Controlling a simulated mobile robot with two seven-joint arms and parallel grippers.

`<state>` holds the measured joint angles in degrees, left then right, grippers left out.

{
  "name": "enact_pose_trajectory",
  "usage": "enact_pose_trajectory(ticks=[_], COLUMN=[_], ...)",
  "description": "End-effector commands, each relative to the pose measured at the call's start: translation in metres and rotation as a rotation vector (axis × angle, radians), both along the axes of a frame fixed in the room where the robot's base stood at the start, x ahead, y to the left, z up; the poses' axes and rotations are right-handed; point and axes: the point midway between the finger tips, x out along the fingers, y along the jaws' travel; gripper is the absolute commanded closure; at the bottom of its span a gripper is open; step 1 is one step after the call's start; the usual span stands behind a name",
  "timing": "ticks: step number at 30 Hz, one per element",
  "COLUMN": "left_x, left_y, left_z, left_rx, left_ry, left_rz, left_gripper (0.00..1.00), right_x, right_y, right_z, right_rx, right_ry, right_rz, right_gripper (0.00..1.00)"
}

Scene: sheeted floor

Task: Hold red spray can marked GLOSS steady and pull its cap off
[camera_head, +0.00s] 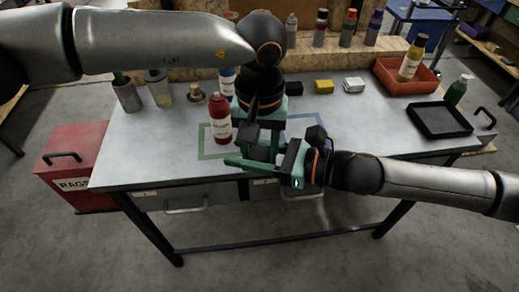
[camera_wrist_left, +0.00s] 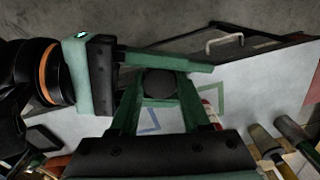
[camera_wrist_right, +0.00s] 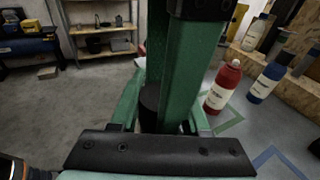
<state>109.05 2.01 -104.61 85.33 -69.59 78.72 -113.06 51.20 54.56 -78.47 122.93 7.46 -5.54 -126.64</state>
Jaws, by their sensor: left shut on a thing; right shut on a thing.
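The red spray can (camera_head: 220,119) stands upright inside the green outline on the table, apart from both grippers. My left gripper (camera_head: 255,128) reaches down over the table's front edge and is shut on a dark round piece (camera_wrist_left: 160,84) that looks like the cap. My right gripper (camera_head: 262,154) comes in from the right and is shut on the same dark piece, which also shows between its fingers in the right wrist view (camera_wrist_right: 150,98).
A blue can (camera_wrist_right: 268,78) stands behind the red one. An orange bin (camera_head: 392,78) and a black tray (camera_head: 440,120) are at the right. A red RAGS box (camera_head: 75,160) stands at the left.

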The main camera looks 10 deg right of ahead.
Motion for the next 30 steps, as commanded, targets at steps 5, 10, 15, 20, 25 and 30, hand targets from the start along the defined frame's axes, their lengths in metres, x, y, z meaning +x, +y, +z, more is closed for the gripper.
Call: enact_pose_trajectory(ticks=[5, 10, 15, 20, 25, 30], left_x=[-0.001, -0.001, -0.001, -0.001, -0.001, -0.001], left_y=[-0.002, -0.002, -0.001, -0.001, -0.001, -0.001], left_z=[0.001, 0.001, 0.001, 0.000, 0.000, 0.000], left_rx=[-0.007, -0.005, -0.004, -0.003, -0.003, -0.003], left_ry=[0.001, 0.001, 0.001, 0.001, 0.001, 0.001], left_rz=[-0.003, -0.002, -0.002, -0.001, -0.001, -0.001], left_gripper=[1.00, 1.00, 1.00, 1.00, 1.00, 1.00], right_x=[-0.001, -0.001, 0.000, 0.000, -0.004, -0.015], right_y=[0.001, 0.001, 0.001, 0.000, -0.009, -0.032], right_z=[0.000, 0.000, 0.000, 0.000, 0.001, 0.004], right_rx=[0.001, 0.001, 0.000, 0.000, 0.000, -0.003], right_ry=[0.000, 0.000, 0.000, 0.000, 0.001, 0.002], right_rz=[0.002, 0.002, 0.001, 0.001, -0.001, -0.003], right_gripper=[0.47, 0.28, 0.19, 0.19, 0.19, 0.19])
